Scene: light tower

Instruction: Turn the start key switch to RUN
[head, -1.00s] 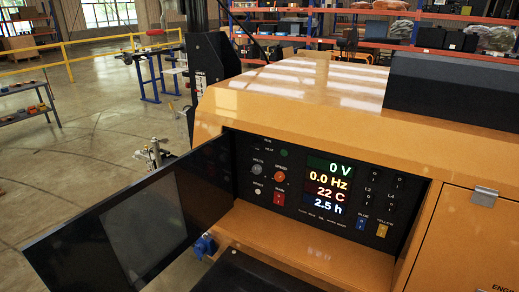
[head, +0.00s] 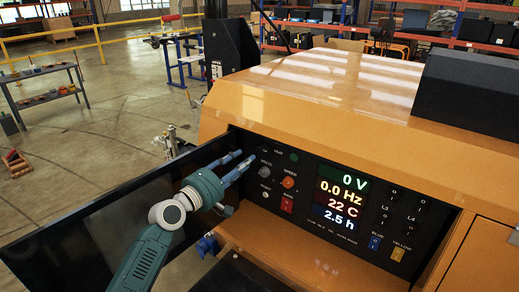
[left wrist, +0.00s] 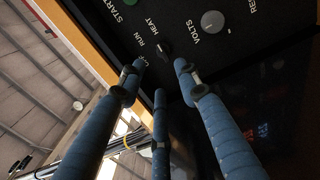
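The start key switch is a small dark knob (left wrist: 165,48) on the black control panel (head: 310,222), beside the RUN and HEAT labels in the left wrist view. Which label it points at is hard to tell. In the head view it is hidden or too small to make out near my fingers. My left gripper (head: 245,157) reaches the panel's upper left. In the left wrist view its blue fingers (left wrist: 160,73) are spread and empty, with their tips just short of the knob and around its line. My right gripper is out of view.
The open dark door (head: 95,235) stands left of the panel, close to my left arm. The lit display (head: 342,200) reads 0 V. An orange ledge lies below.

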